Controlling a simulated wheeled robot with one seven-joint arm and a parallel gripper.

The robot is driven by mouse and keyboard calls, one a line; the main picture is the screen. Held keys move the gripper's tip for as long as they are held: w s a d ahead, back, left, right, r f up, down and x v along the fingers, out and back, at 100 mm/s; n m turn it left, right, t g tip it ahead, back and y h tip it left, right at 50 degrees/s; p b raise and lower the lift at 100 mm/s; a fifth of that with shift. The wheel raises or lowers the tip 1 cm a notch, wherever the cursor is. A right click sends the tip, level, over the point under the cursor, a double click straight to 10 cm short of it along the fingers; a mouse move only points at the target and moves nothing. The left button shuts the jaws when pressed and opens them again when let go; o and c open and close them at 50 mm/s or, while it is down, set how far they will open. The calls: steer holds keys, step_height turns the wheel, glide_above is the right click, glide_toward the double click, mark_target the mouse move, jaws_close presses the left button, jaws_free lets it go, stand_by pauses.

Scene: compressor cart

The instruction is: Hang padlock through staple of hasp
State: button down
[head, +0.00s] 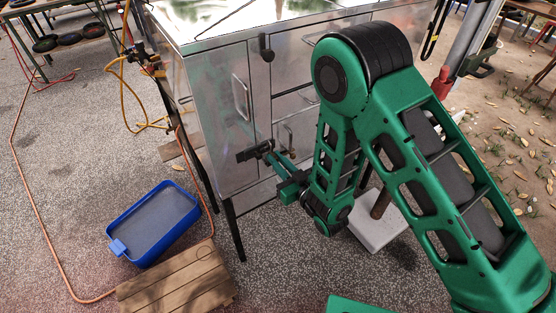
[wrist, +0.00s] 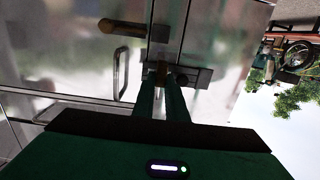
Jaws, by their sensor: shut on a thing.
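My gripper (head: 277,164) reaches the front of the metal cart at its door seam. The dark hasp (wrist: 201,76) lies across the door seam right at the fingertips; in the head view the hasp (head: 246,154) shows just left of the gripper. The staple is not clearly visible, and I cannot tell whether the shackle is through it.
The metal cart cabinet (head: 215,100) has a door handle (head: 241,97) left of the seam. A blue tray (head: 122,221) and a wooden pallet (head: 180,285) lie on the ground to the left. A yellow hose (head: 123,95) hangs beside the cart.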

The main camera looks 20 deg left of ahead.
steer(key=shift+f, duration=1.4)
stand_by(0.5)
steer(key=c, duration=1.7)
jaws_free()
steer(key=v, duration=1)
steer(key=shift+s+d, duration=0.25)
steer(key=shift+d, duration=0.05)
